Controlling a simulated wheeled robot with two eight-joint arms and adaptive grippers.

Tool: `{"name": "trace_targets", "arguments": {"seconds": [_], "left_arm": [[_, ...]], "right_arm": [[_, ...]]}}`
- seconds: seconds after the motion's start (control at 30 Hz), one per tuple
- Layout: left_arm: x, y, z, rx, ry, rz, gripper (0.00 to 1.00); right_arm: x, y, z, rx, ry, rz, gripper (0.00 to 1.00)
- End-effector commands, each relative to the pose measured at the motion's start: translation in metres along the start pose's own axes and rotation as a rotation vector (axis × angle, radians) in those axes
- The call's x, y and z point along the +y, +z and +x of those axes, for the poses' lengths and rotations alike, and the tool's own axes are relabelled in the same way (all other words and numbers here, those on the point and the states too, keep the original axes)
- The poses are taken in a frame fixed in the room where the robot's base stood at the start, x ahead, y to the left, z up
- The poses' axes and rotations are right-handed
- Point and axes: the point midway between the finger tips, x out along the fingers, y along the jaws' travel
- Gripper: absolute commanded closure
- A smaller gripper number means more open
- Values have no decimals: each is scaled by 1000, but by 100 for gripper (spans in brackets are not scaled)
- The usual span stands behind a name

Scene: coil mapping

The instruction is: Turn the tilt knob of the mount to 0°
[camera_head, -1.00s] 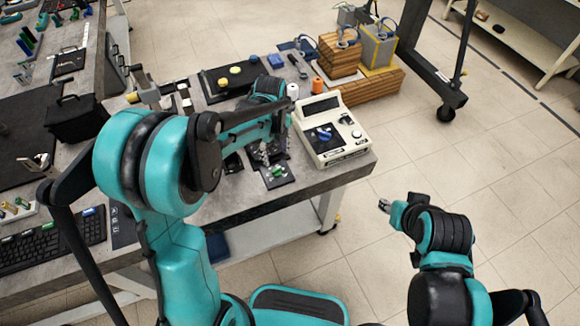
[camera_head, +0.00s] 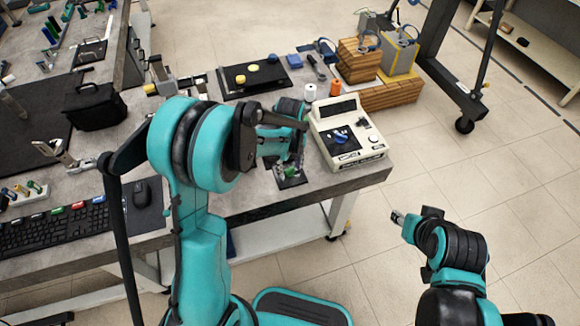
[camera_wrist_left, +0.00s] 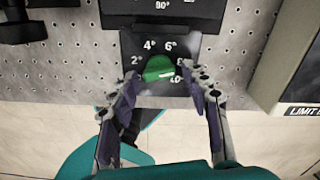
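In the left wrist view a green tilt knob (camera_wrist_left: 158,68) sits on a dark dial plate (camera_wrist_left: 160,45). White marks 2°, 4° and 6° show around it, with others partly covered at the right; no 0° mark is readable. A pale line shows on the knob's lower right. My left gripper (camera_wrist_left: 161,80) is open, one finger on each side of the knob, with gaps visible. In the head view the left gripper (camera_head: 291,164) is over the mount's dark plate (camera_head: 292,181), mostly hiding the mount. My right gripper (camera_head: 398,218) is away from the table, over the floor.
A white instrument box (camera_head: 345,130) stands right of the mount, close by. A keyboard (camera_head: 50,228) and mouse (camera_head: 141,192) lie at left. Wooden boxes (camera_head: 390,95) stand at the back.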

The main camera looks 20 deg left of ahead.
Motion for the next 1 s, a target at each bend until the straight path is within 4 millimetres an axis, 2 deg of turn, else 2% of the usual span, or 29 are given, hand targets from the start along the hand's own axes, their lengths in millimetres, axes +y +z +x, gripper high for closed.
{"name": "trace_targets", "arguments": {"seconds": [0.03, 0.1, 0.13, 0.57, 1.0], "left_arm": [[0, 0, 0, 0, 0, 0, 73], [0, 0, 0, 0, 0, 0, 91], [0, 0, 0, 0, 0, 0, 96], [0, 0, 0, 0, 0, -63, 96], [-1, 0, 0, 0, 0, -412, 96]], "right_arm": [[0, 0, 0, 0, 0, 0, 60], [0, 0, 0, 0, 0, 0, 60], [0, 0, 0, 0, 0, 0, 60], [0, 1, 1, 0, 0, 0, 60], [0, 3, 4, 0, 0, 0, 60]]}}
